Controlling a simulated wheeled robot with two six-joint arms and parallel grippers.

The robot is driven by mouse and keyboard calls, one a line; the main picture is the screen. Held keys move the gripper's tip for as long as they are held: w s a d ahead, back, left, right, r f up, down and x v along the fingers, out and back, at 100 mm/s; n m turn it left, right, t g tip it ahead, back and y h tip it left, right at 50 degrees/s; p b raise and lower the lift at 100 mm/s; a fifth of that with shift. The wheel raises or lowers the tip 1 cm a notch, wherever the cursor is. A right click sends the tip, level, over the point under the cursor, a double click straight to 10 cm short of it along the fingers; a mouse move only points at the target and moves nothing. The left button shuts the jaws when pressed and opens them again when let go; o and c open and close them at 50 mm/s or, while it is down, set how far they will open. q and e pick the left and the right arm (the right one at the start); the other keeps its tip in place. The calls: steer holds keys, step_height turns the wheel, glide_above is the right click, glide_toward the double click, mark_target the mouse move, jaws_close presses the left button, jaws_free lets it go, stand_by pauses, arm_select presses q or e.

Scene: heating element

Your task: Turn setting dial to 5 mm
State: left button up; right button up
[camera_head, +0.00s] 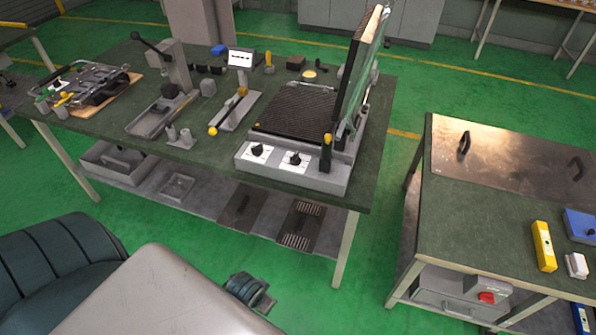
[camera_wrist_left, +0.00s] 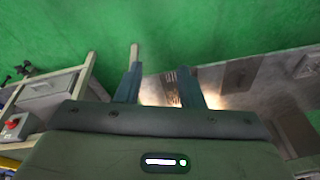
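A grey heating machine stands at the right end of the green-topped bench in the head view. Its front panel carries two black dials on white plates, a left dial (camera_head: 258,151) and a right dial (camera_head: 295,158). Their markings are too small to read, so I cannot tell which is the setting dial. My left gripper (camera_wrist_left: 160,88) shows in the left wrist view, with its two fingers apart and nothing between them. It is over the green floor, away from the dials. My right gripper is in neither view.
The machine has a dark ribbed plate (camera_head: 293,110) and a raised lid (camera_head: 362,75). Tools and a lever press (camera_head: 176,70) crowd the bench. A lower shelf (camera_head: 215,203) runs beneath it. A second table (camera_head: 470,205) stands right, across a strip of clear floor.

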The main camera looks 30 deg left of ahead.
arm_select(q)
steer(key=w+r+p, duration=0.1)
steer(key=w+r, duration=0.2)
steer(key=r, duration=0.7)
step_height(320, 180, up, 17)
steer(key=n+g+h+p, duration=0.1)
steer(key=n+g+p, duration=0.1)
steer(key=n+g, duration=0.1)
glide_above(295, 155)
step_height(295, 155, down, 8)
steer(key=shift+d+f+p, duration=0.1)
steer(key=shift+p, duration=0.9)
steer(key=shift+f, duration=0.65)
jaws_close()
